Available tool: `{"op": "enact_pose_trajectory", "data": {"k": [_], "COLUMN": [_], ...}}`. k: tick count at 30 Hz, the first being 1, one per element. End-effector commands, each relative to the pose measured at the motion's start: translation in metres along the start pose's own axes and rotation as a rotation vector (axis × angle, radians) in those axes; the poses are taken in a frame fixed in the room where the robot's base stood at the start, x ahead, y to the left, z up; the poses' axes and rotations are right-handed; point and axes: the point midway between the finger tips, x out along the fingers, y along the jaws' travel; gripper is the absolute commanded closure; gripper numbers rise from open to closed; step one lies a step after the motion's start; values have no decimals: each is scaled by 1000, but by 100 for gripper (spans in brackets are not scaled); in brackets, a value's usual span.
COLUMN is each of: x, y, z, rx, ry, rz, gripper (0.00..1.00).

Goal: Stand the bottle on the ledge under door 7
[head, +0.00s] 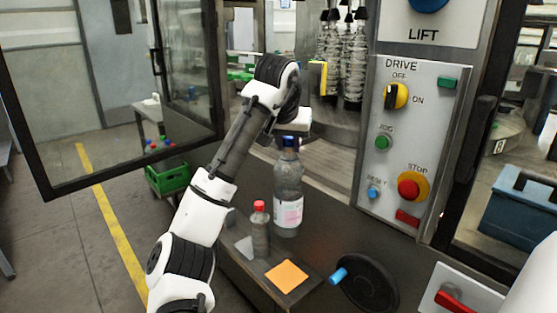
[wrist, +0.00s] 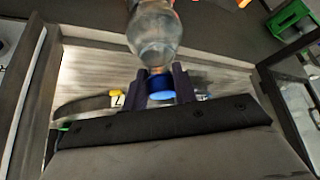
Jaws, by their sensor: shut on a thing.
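The bottle (head: 288,185) is clear, with a blue cap and a pale label. It hangs about upright below my gripper (head: 291,138) in the head view. In the wrist view my gripper (wrist: 160,88) is shut on its blue cap, and the clear body (wrist: 155,38) runs off the top edge. A small ledge (head: 298,293) juts from the dark machine front, low in the head view. The bottle's base shows near its back edge; I cannot tell whether they touch. A small tag that looks like a 7 (wrist: 117,100) shows in the wrist view.
A smaller red-capped bottle (head: 260,228) and an orange card (head: 287,275) are on the ledge. A handwheel (head: 370,285) is to its right, below the drive panel (head: 398,145). An open glazed door (head: 215,70) stands left. A green crate (head: 168,178) is behind.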

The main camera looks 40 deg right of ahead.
Motion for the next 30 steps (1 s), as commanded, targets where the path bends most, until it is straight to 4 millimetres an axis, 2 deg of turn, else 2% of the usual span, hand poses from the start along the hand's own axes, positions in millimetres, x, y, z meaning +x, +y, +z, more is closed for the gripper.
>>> {"op": "enact_pose_trajectory", "data": {"k": [15, 19, 30], "x": [96, 111, 133], "y": [-1, 0, 0], "z": [59, 67, 81], "rx": [0, 0, -1], "ry": [2, 3, 4], "rz": [0, 1, 0], "gripper": [100, 100, 100]}}
